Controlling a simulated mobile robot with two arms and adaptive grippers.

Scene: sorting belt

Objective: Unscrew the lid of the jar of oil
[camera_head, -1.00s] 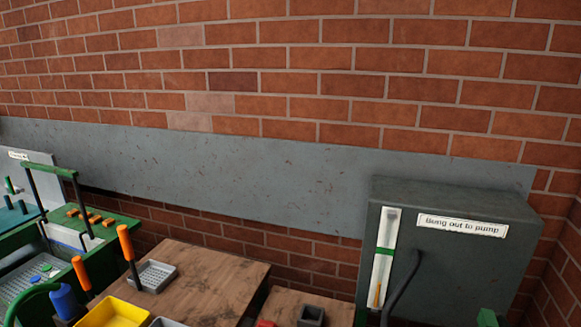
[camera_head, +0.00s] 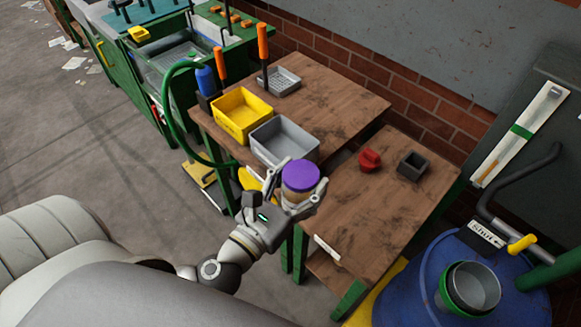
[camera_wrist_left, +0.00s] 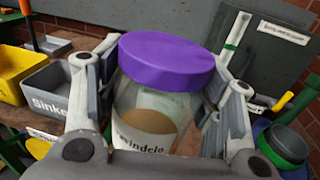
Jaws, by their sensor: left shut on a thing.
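The jar of oil (camera_wrist_left: 152,118) is a clear jar with tan contents and a partly hidden label. Its purple lid (camera_head: 300,175) sits on top, and the lid also shows large in the left wrist view (camera_wrist_left: 167,60). My left gripper (camera_head: 294,197) is shut on the jar, with one finger on each side of the glass below the lid. The jar is upright or nearly so, held by the front edge of the wooden table. My right gripper is not in view.
A yellow bin (camera_head: 240,113) and a grey bin (camera_head: 283,140) stand left on the wooden table (camera_head: 335,95). A red object (camera_head: 369,160) and a dark square cup (camera_head: 412,165) stand on the lower table (camera_head: 385,205). A blue drum (camera_head: 420,290) is at right.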

